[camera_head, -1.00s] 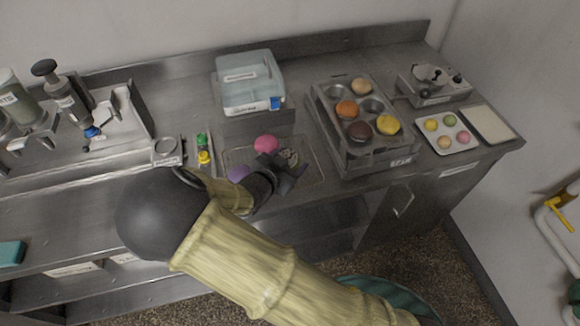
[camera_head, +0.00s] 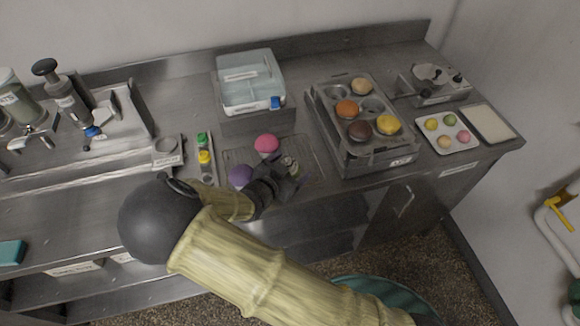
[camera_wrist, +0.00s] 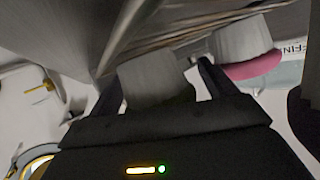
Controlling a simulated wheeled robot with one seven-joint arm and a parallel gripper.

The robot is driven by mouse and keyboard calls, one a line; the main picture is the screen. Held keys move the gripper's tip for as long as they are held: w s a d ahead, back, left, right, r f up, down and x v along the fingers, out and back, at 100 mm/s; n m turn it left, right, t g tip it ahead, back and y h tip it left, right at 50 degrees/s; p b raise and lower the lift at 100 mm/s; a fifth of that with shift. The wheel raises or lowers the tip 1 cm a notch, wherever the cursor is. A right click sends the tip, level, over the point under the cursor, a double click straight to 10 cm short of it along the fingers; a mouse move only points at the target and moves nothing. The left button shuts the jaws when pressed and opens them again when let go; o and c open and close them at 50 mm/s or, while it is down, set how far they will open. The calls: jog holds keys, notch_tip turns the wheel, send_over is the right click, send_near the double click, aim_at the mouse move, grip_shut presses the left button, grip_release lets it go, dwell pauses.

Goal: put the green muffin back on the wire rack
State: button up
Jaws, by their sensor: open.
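The wire rack (camera_head: 315,158) lies on the steel counter below the blue-lidded box. The green muffin stands on or just over the rack's right half; in the head view its pale cup (camera_head: 291,164) shows beside my gripper (camera_head: 284,176), which hides most of it. In the wrist view its grey cup (camera_wrist: 153,76) is between the two spread fingers of my gripper (camera_wrist: 160,88), and its dark top is mostly hidden. The fingers are open, with a small gap visible on the right side. I cannot tell whether the cup fully rests on the rack.
A pink muffin (camera_head: 266,143) and a purple muffin (camera_head: 240,175) are on the rack close to my gripper. The pink one also shows in the wrist view (camera_wrist: 252,65). A muffin tin (camera_head: 345,92) stands to the right, a lidded box (camera_head: 250,78) behind.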

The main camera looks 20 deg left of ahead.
jog(key=shift+r, duration=0.1)
jog(key=shift+s+a+r, duration=0.1)
jog(key=v, duration=1.1)
jog(key=shift+s+b, duration=0.35)
jog(key=shift+w+r, duration=0.1)
